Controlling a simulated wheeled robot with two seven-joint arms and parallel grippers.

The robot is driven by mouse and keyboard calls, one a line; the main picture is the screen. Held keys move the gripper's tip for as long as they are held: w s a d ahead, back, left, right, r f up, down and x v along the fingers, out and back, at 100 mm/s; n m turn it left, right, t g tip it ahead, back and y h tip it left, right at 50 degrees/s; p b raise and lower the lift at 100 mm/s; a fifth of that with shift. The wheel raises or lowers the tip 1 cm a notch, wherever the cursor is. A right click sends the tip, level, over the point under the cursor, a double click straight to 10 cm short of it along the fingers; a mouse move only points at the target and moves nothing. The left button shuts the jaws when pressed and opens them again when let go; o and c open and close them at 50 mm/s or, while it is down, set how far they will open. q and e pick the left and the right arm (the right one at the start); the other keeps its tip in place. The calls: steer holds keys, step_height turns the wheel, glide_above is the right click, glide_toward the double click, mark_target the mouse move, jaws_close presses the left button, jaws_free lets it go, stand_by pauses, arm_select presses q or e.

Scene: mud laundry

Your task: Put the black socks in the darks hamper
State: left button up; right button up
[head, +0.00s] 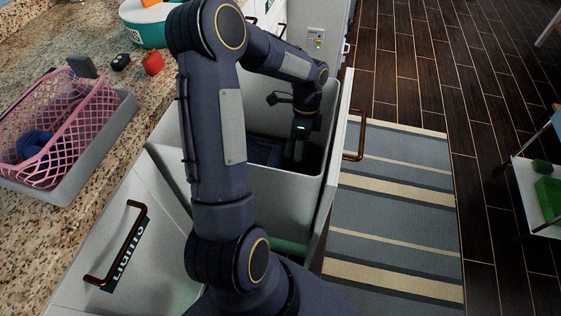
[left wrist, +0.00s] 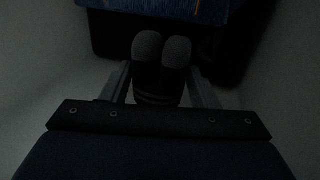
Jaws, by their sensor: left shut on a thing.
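My left gripper (head: 294,160) reaches down inside a pulled-out pale grey hamper (head: 272,190). In the left wrist view its two fingertips (left wrist: 162,50) are close together, shut on a dark bundle (left wrist: 158,88), seemingly the black socks. The bundle is very dark, so its outline is hard to make out. Dark blue cloth (head: 262,152) lies in the hamper beside the gripper, and blue fabric (left wrist: 170,8) shows beyond the fingertips in the left wrist view. No darks label is readable on this hamper. My right gripper is not in view.
A granite counter on the left holds a pink basket (head: 95,105) in a grey tray (head: 115,122), a red item (head: 153,63) and a teal tub (head: 150,32). A white front with a bronze handle (head: 128,215) is at lower left. A striped rug (head: 395,220) lies right.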

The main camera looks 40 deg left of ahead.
arm_select(q)
steer(key=shift+f+b, duration=0.5)
steer(key=shift+f, duration=2.7)
steer(key=shift+f, duration=0.1)
steer(key=o, duration=1)
steer(key=shift+r, duration=0.25)
steer(key=p+v, duration=0.1)
steer(key=v, duration=0.6)
steer(key=shift+r, duration=0.1)
